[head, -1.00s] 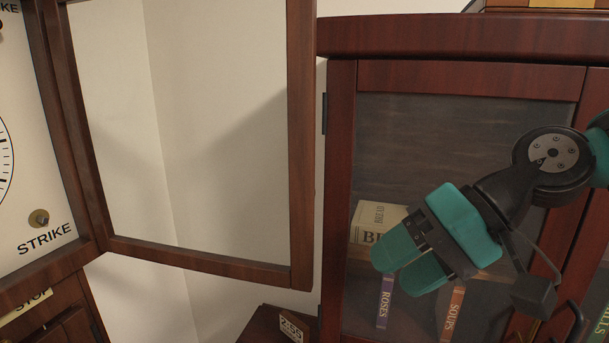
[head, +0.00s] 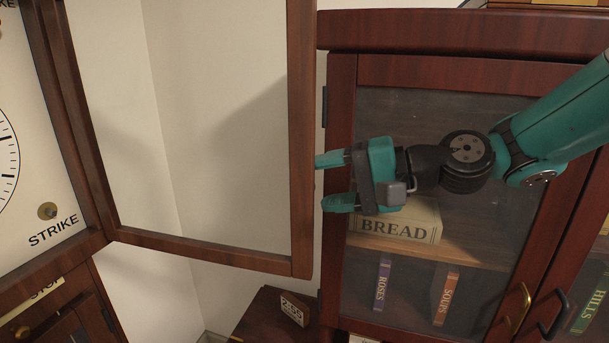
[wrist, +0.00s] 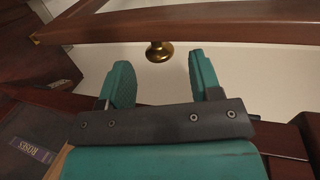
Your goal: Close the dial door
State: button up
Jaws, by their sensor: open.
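The dial door (head: 302,150) is a dark wood frame around a clear pane, hinged at its left beside the white dial face (head: 30,200). It stands wide open, swung out to the right. My gripper (head: 318,182) is open and empty at the door's free right edge, its fingers pointing left. In the wrist view the door frame (wrist: 200,24) crosses the top, with a round brass knob (wrist: 159,51) below it. The knob lies ahead of the gap between my open fingers (wrist: 158,80). I cannot tell whether a finger touches the door.
A glass-fronted bookcase (head: 341,160) stands right, behind my gripper, with books such as BREAD (head: 395,230) inside. Its handles (head: 522,305) are at lower right. A small sign (head: 294,309) sits on a low dark wood surface below. A pale wall shows through the pane.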

aim_at(304, 186)
jog(key=shift+p+x, duration=0.5)
jog(key=shift+x, duration=1.65)
grip_shut()
